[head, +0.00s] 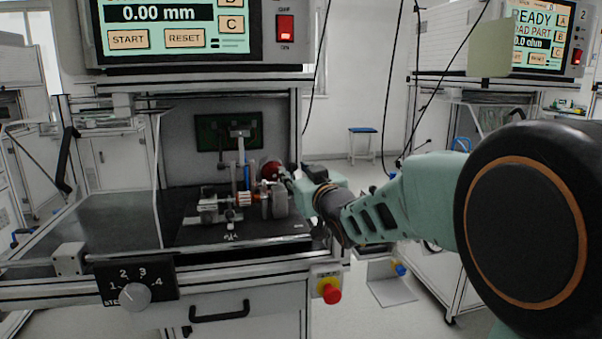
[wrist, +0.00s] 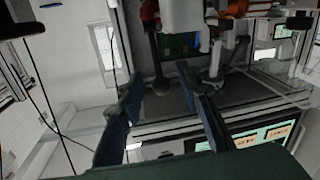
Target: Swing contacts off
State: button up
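The test fixture (head: 236,203) stands on the dark bench plate, with a copper-coloured part in its middle and thin upright posts behind it. A dark red ball knob (head: 271,170) shows at its upper right. My gripper (head: 284,178) comes in from the right, close to the knob; whether they touch cannot be told. In the wrist view, which is upside down, my two dark blue fingers (wrist: 165,95) stand apart, with no clear grip on anything. Parts of the fixture (wrist: 182,18) show beyond them at the top. The contacts themselves are too small to make out.
A display (head: 168,25) reading 0.00 mm hangs above the bench. A rotary selector (head: 135,292) and a red stop button (head: 330,291) sit on the front edge. The bench plate (head: 110,215) is clear at left. A frame post stands left of the fixture.

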jog(key=shift+x, duration=1.2)
jog(key=shift+c, duration=0.2)
grip_shut()
